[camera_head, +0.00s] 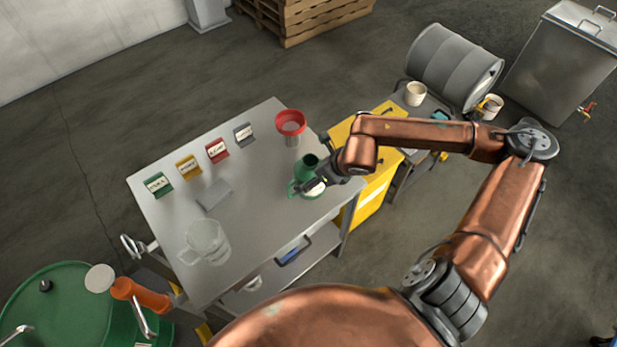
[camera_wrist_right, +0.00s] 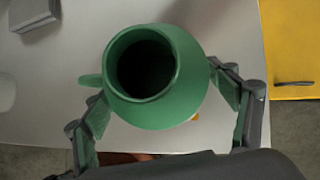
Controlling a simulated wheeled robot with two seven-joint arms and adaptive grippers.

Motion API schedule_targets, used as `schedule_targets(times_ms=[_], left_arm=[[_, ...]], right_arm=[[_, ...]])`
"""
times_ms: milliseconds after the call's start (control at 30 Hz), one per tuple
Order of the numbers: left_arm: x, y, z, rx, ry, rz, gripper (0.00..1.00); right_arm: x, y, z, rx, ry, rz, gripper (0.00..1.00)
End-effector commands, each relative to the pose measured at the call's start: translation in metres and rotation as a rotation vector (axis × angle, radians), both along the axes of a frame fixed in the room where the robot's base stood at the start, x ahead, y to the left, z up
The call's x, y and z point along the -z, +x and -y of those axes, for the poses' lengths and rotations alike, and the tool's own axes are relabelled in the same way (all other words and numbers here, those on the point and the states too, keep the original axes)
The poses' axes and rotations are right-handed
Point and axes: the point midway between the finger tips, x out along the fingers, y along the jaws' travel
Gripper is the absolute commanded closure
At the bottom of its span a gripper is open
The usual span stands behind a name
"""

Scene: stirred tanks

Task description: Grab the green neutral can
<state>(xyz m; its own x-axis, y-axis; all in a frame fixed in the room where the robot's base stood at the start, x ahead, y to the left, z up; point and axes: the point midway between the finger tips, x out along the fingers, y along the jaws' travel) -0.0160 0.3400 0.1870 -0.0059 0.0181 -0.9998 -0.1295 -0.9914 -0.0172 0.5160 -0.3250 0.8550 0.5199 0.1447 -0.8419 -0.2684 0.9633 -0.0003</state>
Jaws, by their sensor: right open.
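The green can (camera_head: 306,170), with a wide round mouth, stands near the right edge of the grey metal table (camera_head: 260,235). In the right wrist view the can (camera_wrist_right: 185,98) fills the middle, its dark open mouth facing the camera, with a handle at its left. My right gripper (camera_head: 314,183) is at the can. In the wrist view its open fingers (camera_wrist_right: 160,95) stand on either side of the can's body; the right finger looks very close to it, and contact cannot be told. My left gripper is not in view.
A red funnel-topped vessel (camera_head: 291,123) stands just behind the can. Green, yellow, red and grey cards (camera_head: 217,150) line the table's far side. A clear jug (camera_head: 207,242) stands at the front left. A yellow cabinet (camera_head: 372,190) adjoins the right side.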

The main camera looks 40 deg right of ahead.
Motion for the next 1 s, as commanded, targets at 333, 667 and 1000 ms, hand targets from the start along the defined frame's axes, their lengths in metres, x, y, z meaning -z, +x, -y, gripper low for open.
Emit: schedule_targets(times_ms=[333,667,1000], left_arm=[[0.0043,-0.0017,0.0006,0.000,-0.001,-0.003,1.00],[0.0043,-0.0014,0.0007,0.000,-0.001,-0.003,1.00],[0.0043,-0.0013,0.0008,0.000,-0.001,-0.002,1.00]], right_arm=[[0.0154,0.0116,-0.0045,-0.002,0.000,0.001,0.20],[0.0153,0.0113,-0.0044,-0.002,0.000,0.001,0.38],[0.0155,0.0111,-0.0043,-0.002,0.000,0.000,0.61]])
